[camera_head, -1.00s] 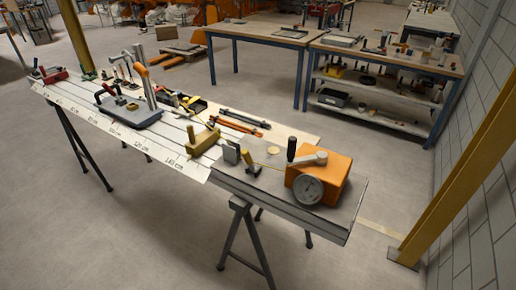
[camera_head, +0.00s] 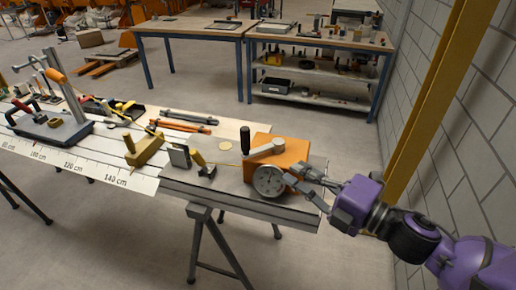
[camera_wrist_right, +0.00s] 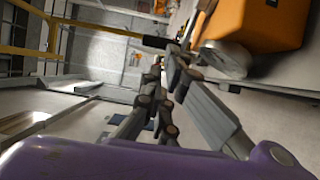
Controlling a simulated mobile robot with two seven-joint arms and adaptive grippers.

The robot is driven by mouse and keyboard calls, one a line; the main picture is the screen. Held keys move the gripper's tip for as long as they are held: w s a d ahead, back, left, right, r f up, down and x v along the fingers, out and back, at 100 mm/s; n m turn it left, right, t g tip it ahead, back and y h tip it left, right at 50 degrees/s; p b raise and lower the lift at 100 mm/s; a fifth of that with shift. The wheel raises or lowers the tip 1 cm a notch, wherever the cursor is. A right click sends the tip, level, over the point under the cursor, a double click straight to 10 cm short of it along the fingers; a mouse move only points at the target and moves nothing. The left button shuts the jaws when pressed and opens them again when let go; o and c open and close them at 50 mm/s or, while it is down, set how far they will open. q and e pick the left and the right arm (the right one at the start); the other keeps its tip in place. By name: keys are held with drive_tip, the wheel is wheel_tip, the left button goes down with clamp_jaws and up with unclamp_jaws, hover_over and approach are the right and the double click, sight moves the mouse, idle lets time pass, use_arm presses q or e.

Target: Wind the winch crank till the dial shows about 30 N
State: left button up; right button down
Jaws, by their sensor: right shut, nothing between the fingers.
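The orange winch box (camera_head: 290,153) sits at the right end of the bench in the head view. Its crank arm (camera_head: 264,149) is light grey and lies across the top, with a black upright handle (camera_head: 245,140) at its left end. The round dial (camera_head: 268,180) is on the front face; its reading is too small to tell. My right gripper (camera_head: 298,176) is shut and empty, beside the dial at the box's front right. My left gripper is not in view.
A yellow-handled clamp (camera_head: 203,165) and a grey block (camera_head: 180,156) stand left of the winch, by a yellow block (camera_head: 144,150). A yellow post (camera_head: 436,100) rises at the right near the wall.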

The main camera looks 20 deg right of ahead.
sight(249, 143)
drive_tip(key=p+x, duration=0.1)
drive_tip(key=x, duration=1)
drive_tip(key=shift+w+a+r, duration=0.1)
drive_tip(key=shift+w+r, duration=0.1)
drive_tip(key=shift+w, duration=0.05)
drive_tip(key=shift+w+a+f, duration=0.15)
drive_tip(key=shift+w+a, duration=0.15)
drive_tip(key=shift+w, duration=0.15)
